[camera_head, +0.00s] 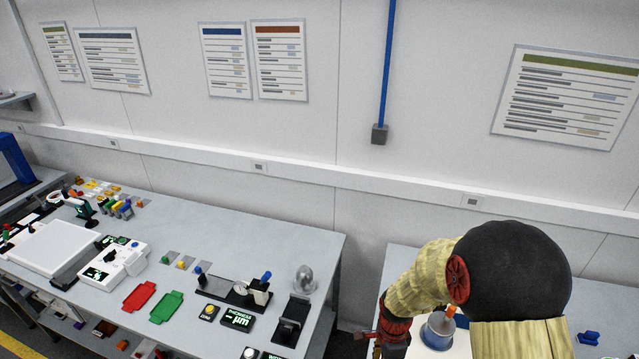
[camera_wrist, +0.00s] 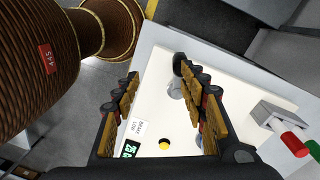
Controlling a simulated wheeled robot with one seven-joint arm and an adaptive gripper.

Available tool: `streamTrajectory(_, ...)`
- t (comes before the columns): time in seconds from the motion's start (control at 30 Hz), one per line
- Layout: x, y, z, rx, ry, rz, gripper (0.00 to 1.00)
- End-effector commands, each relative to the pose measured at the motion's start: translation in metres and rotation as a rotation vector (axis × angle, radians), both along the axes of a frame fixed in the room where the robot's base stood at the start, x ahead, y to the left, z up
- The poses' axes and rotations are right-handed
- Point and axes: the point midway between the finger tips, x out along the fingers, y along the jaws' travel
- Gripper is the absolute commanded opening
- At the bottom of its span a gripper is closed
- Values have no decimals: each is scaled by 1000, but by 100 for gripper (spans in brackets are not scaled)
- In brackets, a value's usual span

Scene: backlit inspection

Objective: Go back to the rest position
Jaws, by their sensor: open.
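My gripper (camera_wrist: 156,72) is open in the wrist view, with one finger on each side and nothing held between them. It is over a white panel (camera_wrist: 225,85) that carries a yellow button (camera_wrist: 164,144) and a small green display (camera_wrist: 130,150). A grey rounded piece (camera_wrist: 175,88) is partly hidden behind the right finger.
In the head view a blue and white piece (camera_head: 437,331) with an orange top is beside my arm. The long bench (camera_head: 240,225) at left holds a red plate (camera_head: 140,297), a green plate (camera_head: 166,307) and several instruments. A gap separates it from the right bench. A grey block (camera_wrist: 275,112) is at right in the wrist view.

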Motion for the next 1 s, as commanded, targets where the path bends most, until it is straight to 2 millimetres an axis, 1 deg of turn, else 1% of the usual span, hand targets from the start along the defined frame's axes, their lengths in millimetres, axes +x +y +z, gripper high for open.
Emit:
streamTrajectory(0.03,-14,0,0,9,33,105,42)
streamTrajectory(0.1,-28,0,10,27,63,270,42)
streamTrajectory(0.17,-36,-1,23,43,72,411,42)
streamTrajectory(0.27,-48,-1,46,67,67,646,42)
streamTrajectory(0.4,-64,-2,83,79,19,976,42)
streamTrajectory(0.5,-79,-3,107,63,-32,1179,42)
streamTrajectory(0.6,-93,-4,127,25,-90,1333,42)
streamTrajectory(0.7,-108,-4,141,-29,-152,1441,42)
streamTrajectory(0.8,-123,-5,152,-99,-224,1494,42)
streamTrajectory(0.9,-133,-6,161,-177,-307,1491,42)
streamTrajectory(1.0,-139,-6,170,-250,-386,1482,42)
